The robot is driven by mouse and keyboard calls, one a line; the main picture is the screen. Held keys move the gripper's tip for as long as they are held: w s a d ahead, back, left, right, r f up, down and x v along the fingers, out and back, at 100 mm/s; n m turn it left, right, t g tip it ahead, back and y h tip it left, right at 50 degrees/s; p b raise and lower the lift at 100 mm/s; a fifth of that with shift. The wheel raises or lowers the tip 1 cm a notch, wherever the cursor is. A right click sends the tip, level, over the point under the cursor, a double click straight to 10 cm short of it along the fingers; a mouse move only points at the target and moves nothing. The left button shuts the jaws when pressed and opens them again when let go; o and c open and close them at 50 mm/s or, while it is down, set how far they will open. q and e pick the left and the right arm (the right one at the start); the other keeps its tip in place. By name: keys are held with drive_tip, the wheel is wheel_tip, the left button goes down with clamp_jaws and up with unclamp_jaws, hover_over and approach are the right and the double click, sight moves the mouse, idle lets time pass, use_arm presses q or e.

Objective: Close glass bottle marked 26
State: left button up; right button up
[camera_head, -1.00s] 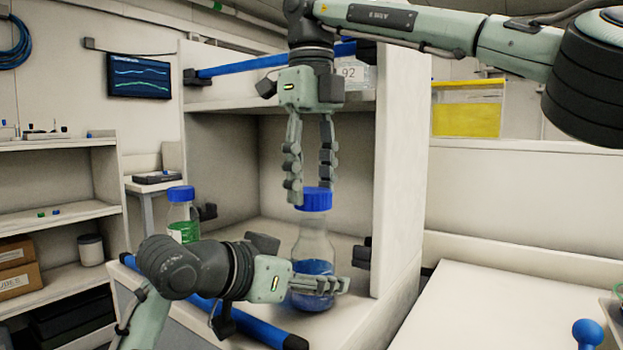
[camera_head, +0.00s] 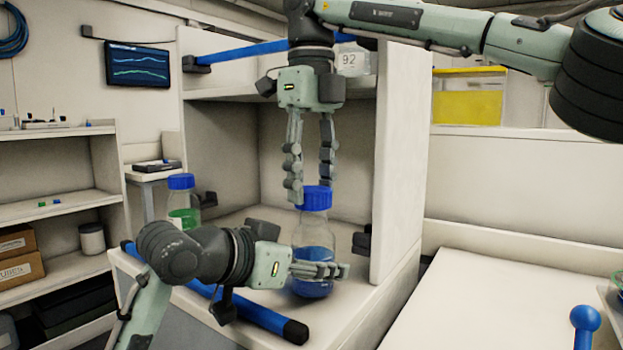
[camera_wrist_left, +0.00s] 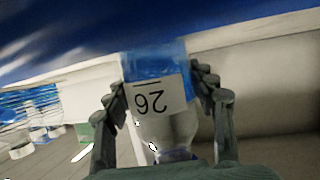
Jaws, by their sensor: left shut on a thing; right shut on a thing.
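The glass bottle marked 26 (camera_head: 314,235) stands upright at the front of the cabinet, with blue liquid in it. Its label "26" (camera_wrist_left: 152,99) shows upside down in the left wrist view. My left gripper (camera_head: 332,270) is shut around the bottle's lower body from the left; its fingers flank the bottle in the left wrist view (camera_wrist_left: 155,92). A blue cap (camera_head: 314,199) is at the top of the bottle's neck, upright. My right gripper (camera_head: 311,192) points down from above and is shut on this cap. I cannot tell whether the cap is screwed on.
A bottle marked 92 (camera_head: 350,62) is on the upper shelf. A blue bar (camera_head: 262,317) runs along the cabinet front. The cabinet's right wall (camera_head: 402,160) is close to the bottle.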

drive_tip(key=shift+f, duration=0.55)
drive_tip(key=m, duration=0.6)
drive_tip(key=o, duration=0.8)
drive_tip(key=shift+o, duration=0.2)
drive_tip(key=shift+r, duration=0.1)
